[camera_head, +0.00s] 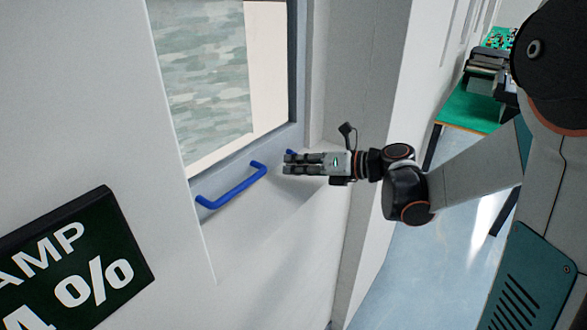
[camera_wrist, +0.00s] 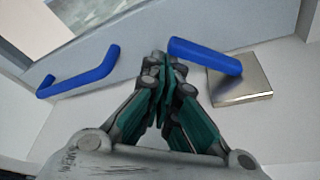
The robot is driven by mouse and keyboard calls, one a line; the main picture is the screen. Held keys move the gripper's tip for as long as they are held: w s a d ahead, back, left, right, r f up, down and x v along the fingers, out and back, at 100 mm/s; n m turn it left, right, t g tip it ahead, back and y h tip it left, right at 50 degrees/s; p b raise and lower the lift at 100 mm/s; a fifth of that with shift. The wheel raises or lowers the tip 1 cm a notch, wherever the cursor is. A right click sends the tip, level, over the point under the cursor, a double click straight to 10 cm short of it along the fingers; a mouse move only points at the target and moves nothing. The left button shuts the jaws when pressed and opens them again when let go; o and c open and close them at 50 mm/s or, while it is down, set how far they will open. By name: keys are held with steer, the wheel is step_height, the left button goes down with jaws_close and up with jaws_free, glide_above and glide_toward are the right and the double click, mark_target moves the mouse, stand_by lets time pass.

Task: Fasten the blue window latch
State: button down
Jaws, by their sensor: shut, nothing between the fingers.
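The blue window latch (camera_wrist: 205,56) is a short blue lever on a shiny metal plate (camera_wrist: 241,86) in the wrist view. Its free end points left, over the grey window frame. In the head view only a small blue bit of the latch (camera_head: 290,153) shows, with the rest hidden behind my gripper (camera_head: 287,164). My gripper is shut and empty. In the wrist view its fingertips (camera_wrist: 159,64) are just left of the lever's free end. I cannot tell whether they touch it.
A fixed-looking blue bar handle (camera_head: 232,187) sits on the lower window frame, left of my gripper; it also shows in the wrist view (camera_wrist: 80,76). A dark sign (camera_head: 75,262) is on the wall at lower left. A green-topped table (camera_head: 468,108) stands far right.

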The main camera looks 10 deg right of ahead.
steer(key=shift+w+d+r+p, duration=0.2)
steer(key=shift+w+d+r, duration=0.1)
steer(key=shift+r, duration=0.3)
steer(key=shift+w+d+r+p, duration=0.2)
steer(key=shift+d+r, duration=0.05)
steer(key=shift+r, duration=0.3)
steer(key=shift+w+d+r, duration=0.45)
steer(key=shift+d+r, duration=0.1)
